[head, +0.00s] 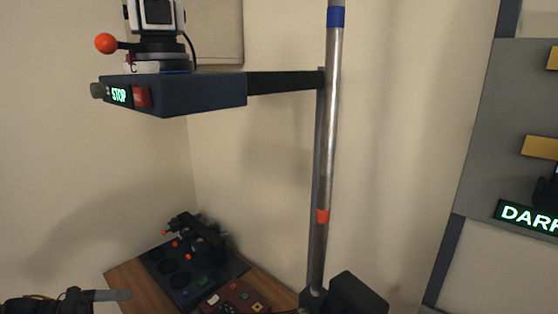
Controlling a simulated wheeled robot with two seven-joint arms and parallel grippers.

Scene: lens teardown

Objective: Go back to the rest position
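My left gripper (112,295) shows low at the left edge, with a grey fingertip pointing right near the front of the wooden table (121,275). Only part of it is in view, so I cannot tell if it is open or shut. I see nothing held at its tip. My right gripper is not in view.
A dark shelf (205,92) with a green STOP display (119,94) juts from an upright metal pole (328,150) and carries a device (158,20). A dark tray (155,262) with a black mechanism (208,243) and a reddish-brown panel (232,298) sit below. A grey board (500,130) stands right.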

